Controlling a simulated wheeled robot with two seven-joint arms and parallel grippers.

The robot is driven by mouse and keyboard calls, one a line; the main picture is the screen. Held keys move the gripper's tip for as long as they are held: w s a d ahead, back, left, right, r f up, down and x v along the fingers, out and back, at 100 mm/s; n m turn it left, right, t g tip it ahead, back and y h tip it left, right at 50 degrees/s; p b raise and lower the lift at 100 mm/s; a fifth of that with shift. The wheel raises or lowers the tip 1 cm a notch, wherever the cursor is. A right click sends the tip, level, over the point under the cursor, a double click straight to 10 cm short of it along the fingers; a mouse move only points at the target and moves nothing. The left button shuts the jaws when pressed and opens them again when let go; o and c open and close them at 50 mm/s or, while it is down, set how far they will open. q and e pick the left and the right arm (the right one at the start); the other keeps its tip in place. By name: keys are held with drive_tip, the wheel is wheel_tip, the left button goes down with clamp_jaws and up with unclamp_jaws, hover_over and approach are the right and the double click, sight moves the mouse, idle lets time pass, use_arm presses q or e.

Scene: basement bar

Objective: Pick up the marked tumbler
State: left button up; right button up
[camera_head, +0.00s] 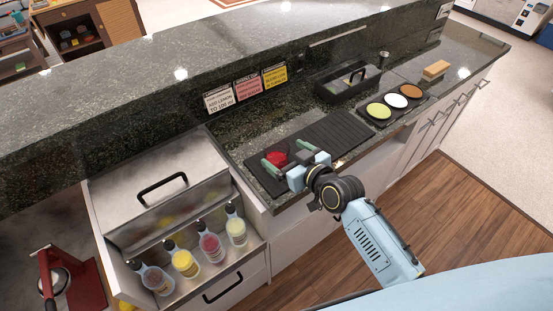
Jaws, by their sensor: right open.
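A small red object (277,158) stands on the black ribbed mat (340,131) on the dark stone counter. It may be the tumbler, but it is too small and partly covered for me to make out a mark. My right gripper (284,155) is open above the mat, with its two greenish fingers on either side of the red object or just over it. I cannot tell whether they touch it. My left gripper is not in view.
Several bottles (183,262) stand in the steel bin (200,275) at lower left. A black caddy (347,83), a tray with three coloured discs (403,103) and a wooden block (436,70) lie further right. Three signs (246,88) stand behind the mat. The mat's right part is clear.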

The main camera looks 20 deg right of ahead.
sight(270, 141)
drive_tip(key=x, duration=0.5)
drive_tip(key=shift+w+d, duration=0.1)
drive_tip(key=shift+w, duration=0.05)
drive_tip(key=c, duration=1.6)
drive_tip(key=shift+r, duration=0.2)
